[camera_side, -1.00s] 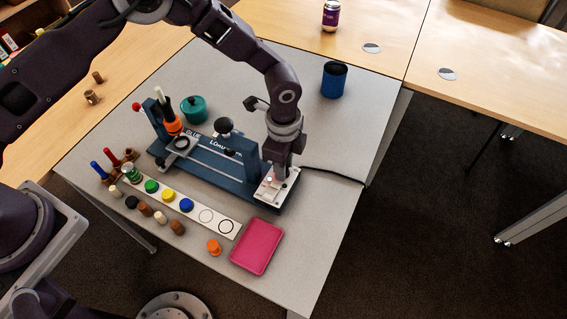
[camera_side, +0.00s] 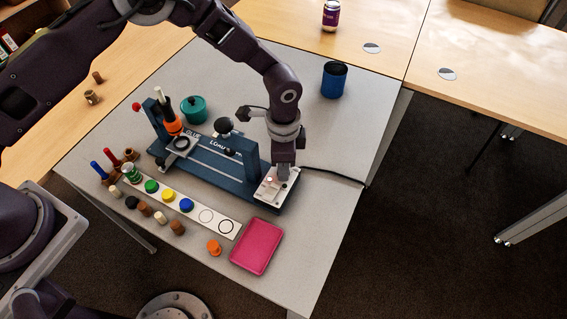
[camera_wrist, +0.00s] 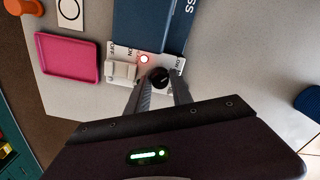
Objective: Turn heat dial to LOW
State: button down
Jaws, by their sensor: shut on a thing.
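The heat dial (camera_wrist: 159,77) is a small black round knob on a white control panel (camera_wrist: 121,53) at the end of the blue machine. My gripper (camera_wrist: 160,88) points down at the panel, its two fingers closed on the dial, one on each side. A red light (camera_wrist: 144,59) glows beside the dial, and a pale switch block (camera_wrist: 120,72) sits to its left. In the side view my gripper (camera_side: 283,175) stands over the panel (camera_side: 268,188) and hides the dial. The dial's setting cannot be read.
A pink tray (camera_side: 257,246) lies in front of the panel. A white strip (camera_side: 228,228) with coloured discs runs left of it. The blue machine (camera_side: 220,160) carries uprights and an orange-collared tool (camera_side: 174,125). A black cable (camera_side: 335,176) leaves right. A blue cup (camera_side: 334,80) stands behind.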

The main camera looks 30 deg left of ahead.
jog(key=c, duration=1.4)
grip_release()
notch_tip(320, 180, up, 7)
jog(key=shift+r, duration=0.1)
